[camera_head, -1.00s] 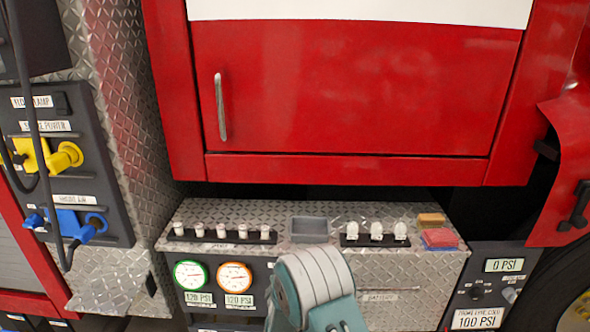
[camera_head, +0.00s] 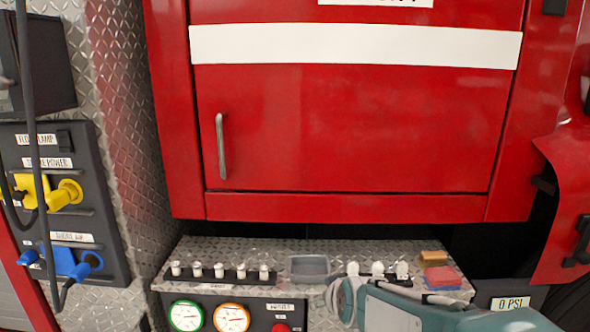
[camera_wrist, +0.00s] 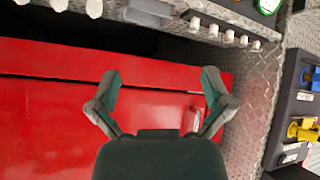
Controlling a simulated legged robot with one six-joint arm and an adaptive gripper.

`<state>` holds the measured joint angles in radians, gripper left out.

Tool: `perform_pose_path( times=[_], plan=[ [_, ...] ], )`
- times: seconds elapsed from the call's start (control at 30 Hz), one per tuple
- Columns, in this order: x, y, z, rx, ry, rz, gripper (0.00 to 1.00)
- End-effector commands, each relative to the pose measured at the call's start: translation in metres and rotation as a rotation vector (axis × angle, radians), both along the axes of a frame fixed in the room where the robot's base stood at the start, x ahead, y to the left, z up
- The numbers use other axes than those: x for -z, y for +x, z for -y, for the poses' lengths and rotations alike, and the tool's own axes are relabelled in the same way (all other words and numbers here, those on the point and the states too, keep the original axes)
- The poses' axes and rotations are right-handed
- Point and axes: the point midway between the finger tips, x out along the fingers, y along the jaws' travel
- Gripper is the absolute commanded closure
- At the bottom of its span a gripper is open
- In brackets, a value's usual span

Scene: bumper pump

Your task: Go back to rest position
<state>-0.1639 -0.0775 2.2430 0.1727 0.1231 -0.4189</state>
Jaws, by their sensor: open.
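My gripper (camera_wrist: 158,90) is open and empty in the wrist view, its two fingers spread apart. Behind it in that view is the red cabinet door (camera_wrist: 55,110), with its handle near the right finger. In the head view my arm shows at the bottom right, in front of the bumper's tread-plate ledge (camera_head: 240,248).
On the ledge are a row of white knobs (camera_head: 219,270), a grey tray (camera_head: 309,268), a red block (camera_head: 442,278) and a tan block (camera_head: 433,257). Round gauges (camera_head: 232,317) sit below. At left is a panel with yellow (camera_head: 65,194) and blue (camera_head: 88,264) plugs and hanging cables.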

Motion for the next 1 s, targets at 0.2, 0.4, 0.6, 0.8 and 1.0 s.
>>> perform_pose_path(
  times=[0.2, 0.4, 0.6, 0.8, 1.0],
  plan=[
    [-0.025, -0.075, 0.031, 0.093, 0.051, -0.123, 0.0],
    [-0.033, -0.149, 0.057, 0.207, 0.085, -0.239, 0.0],
    [-0.03, -0.213, 0.075, 0.324, 0.104, -0.336, 0.0],
    [-0.026, -0.235, 0.081, 0.372, 0.109, -0.375, 0.0],
    [-0.026, -0.235, 0.081, 0.372, 0.109, -0.377, 0.0]
  ],
)
